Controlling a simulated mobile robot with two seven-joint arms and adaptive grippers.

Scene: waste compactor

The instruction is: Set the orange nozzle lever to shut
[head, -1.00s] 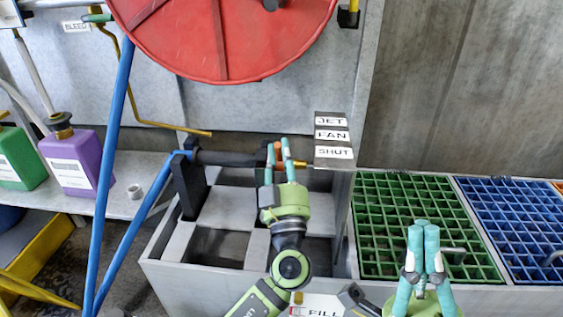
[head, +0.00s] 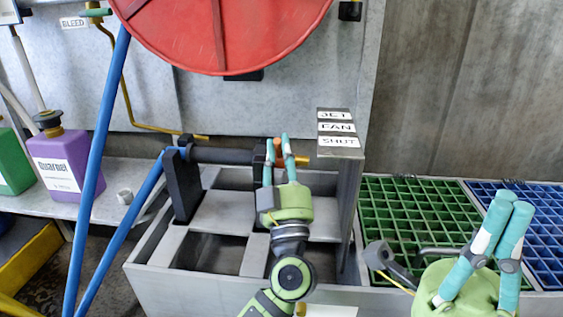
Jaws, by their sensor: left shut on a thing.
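The orange nozzle lever (head: 277,147) shows as a small orange piece between the teal fingers of my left gripper (head: 276,148). The gripper is shut on it, and the fingers hide much of it, so its exact setting cannot be told. The lever sits at the right end of the dark horizontal nozzle (head: 222,156), which has a brass tip (head: 301,160). The sign plate (head: 336,130) to the right reads JET, FAN and SHUT from top to bottom. My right gripper (head: 512,201) is empty at the lower right, its fingers together.
A grey divided bin (head: 240,205) lies under the nozzle. Green (head: 400,215) and blue (head: 543,215) grates lie to the right. A red disc (head: 222,30) hangs above.

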